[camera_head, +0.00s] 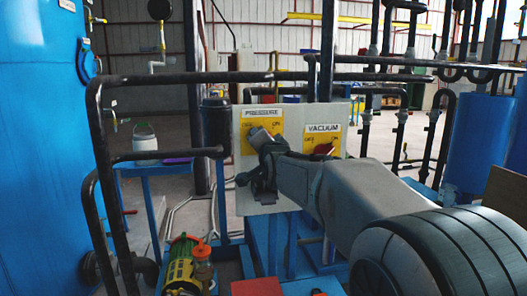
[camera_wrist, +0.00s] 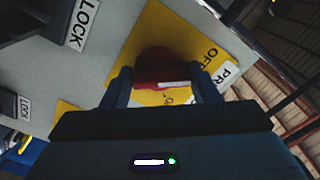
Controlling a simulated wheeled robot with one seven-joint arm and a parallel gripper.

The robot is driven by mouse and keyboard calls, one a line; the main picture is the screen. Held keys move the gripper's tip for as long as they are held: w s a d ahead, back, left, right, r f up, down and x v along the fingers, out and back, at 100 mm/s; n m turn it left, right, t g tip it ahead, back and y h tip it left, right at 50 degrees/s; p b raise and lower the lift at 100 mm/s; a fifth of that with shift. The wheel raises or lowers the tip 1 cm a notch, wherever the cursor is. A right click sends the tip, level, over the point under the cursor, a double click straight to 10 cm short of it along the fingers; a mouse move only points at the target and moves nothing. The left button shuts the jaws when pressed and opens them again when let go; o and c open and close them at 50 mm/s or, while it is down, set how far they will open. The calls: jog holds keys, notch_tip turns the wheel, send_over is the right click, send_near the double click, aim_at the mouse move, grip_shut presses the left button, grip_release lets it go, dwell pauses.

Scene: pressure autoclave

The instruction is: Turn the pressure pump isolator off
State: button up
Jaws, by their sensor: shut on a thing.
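The pressure pump isolator is a red knob (camera_wrist: 165,66) on a yellow plate with OFF lettering and part of a label starting "PR". In the head view its yellow plate (camera_head: 246,118) sits under the PRESSURE sign on the left of a grey panel (camera_head: 250,196), and my arm hides the knob. My gripper (camera_wrist: 160,78) has one finger on each side of the knob and is shut on it. In the head view my gripper (camera_head: 264,142) is at the front of this plate. I cannot tell the knob's exact setting.
The vacuum isolator (camera_head: 323,148), another red knob on yellow, is close by on the right. LOCK labels (camera_wrist: 84,25) show in the wrist view. Black pipe rails (camera_head: 150,78) stand left of the panel, and a green and yellow pump (camera_head: 183,262) is below.

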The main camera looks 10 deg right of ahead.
jog(key=shift+r+n+b, duration=0.15)
jog(key=shift+n+b, duration=0.15)
jog(key=shift+n, duration=0.3)
jog(key=o, duration=0.9)
jog(key=shift+a, duration=0.1)
jog(key=shift+o, duration=0.2)
jog(key=shift+s, duration=0.1)
jog(key=s, duration=1.3)
jog(key=shift+s+b, duration=0.3)
jog(key=shift+s, duration=0.05)
